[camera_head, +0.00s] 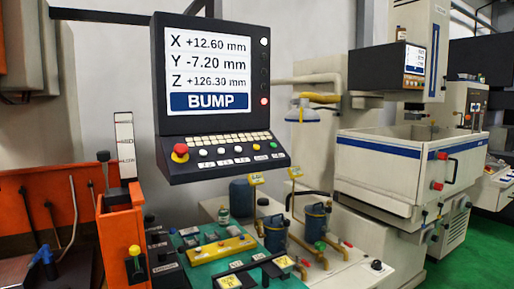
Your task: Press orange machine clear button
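Neither gripper is in view.
A green bench (200,258) with a yellow block (220,249) and blue pumps (275,233) with pipes lies below the panel. A white machine with a blue stripe (378,148) and a red-knobbed front stands at the right. Green floor (470,255) is open at the lower right.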

